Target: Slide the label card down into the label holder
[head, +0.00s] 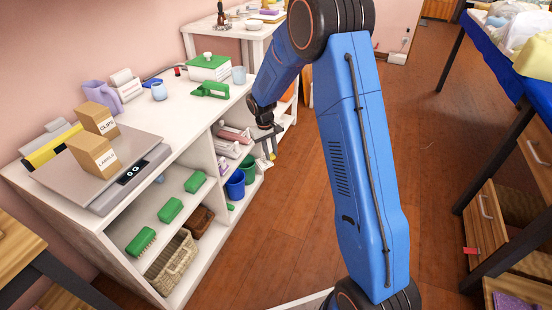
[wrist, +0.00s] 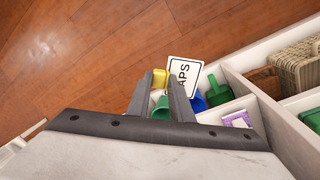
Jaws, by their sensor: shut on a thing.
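The label card (wrist: 187,73) is white with a dark border and letters reading "APS"; the rest of its word is hidden. It shows at the tips of my gripper (wrist: 160,85) in the wrist view, partly behind the right finger. A yellow piece (wrist: 158,78) sits between the fingertips, close beside the card. I cannot tell whether it is part of the card. In the head view my gripper (head: 270,136) hangs in front of the shelf opening, with yellow just below its tips. I cannot make out the label holder for certain.
The white shelf unit (head: 195,150) holds a blue bucket (head: 235,185), a green bucket (head: 247,168), green brushes (head: 170,210) and a wicker basket (head: 171,262). A scale (head: 105,178) with two boxes stands on top. The wooden floor (head: 245,255) in front is clear.

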